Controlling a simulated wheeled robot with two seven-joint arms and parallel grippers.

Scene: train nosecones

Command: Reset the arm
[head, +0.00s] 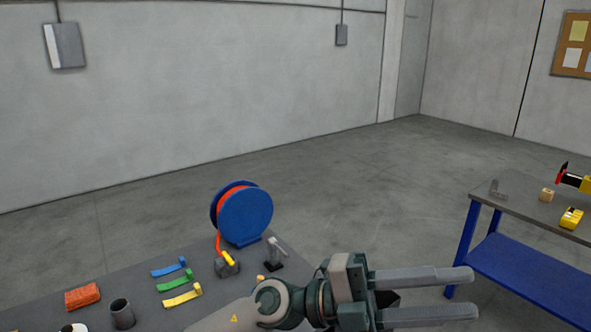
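My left gripper (436,296) reaches across the lower middle of the head view, over the right end of the near grey table (120,291). Its two long grey fingers point right and stand apart, with a clear gap and nothing held between them. Behind the fingers a small dark part shows, too little to tell what it is. My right gripper is not in the head view.
A blue-legged table (520,270) stands right. Open floor lies between.

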